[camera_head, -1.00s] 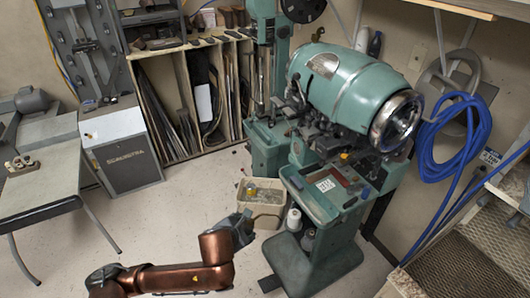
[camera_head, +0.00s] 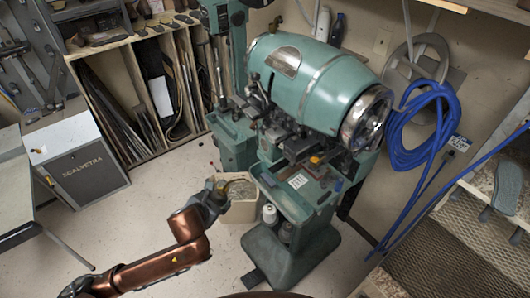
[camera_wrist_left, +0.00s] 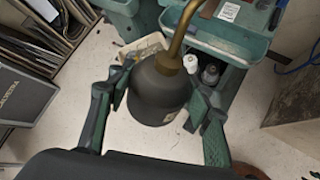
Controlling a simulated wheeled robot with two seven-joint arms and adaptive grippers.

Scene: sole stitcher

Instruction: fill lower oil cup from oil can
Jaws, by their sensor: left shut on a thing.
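In the left wrist view a dark grey oil can (camera_wrist_left: 158,92) with a brass spout (camera_wrist_left: 180,30) stands between the two green fingers of my left gripper (camera_wrist_left: 161,88). The fingers are shut on the can's body. In the head view my left gripper (camera_head: 214,193) is at the end of the copper arm, in front of the bin and lower left of the green sole stitcher (camera_head: 315,85). The can is hard to make out there. The stitcher's lower oil cup cannot be told apart from the small parts under its drum. My right gripper is not in view.
A beige bin (camera_head: 240,207) stands on the floor left of the stitcher's green pedestal (camera_head: 290,250). White spools (camera_head: 270,213) sit in the pedestal. A blue hose (camera_head: 410,130) hangs on the wall at right. A grey cabinet (camera_head: 78,170) stands at left.

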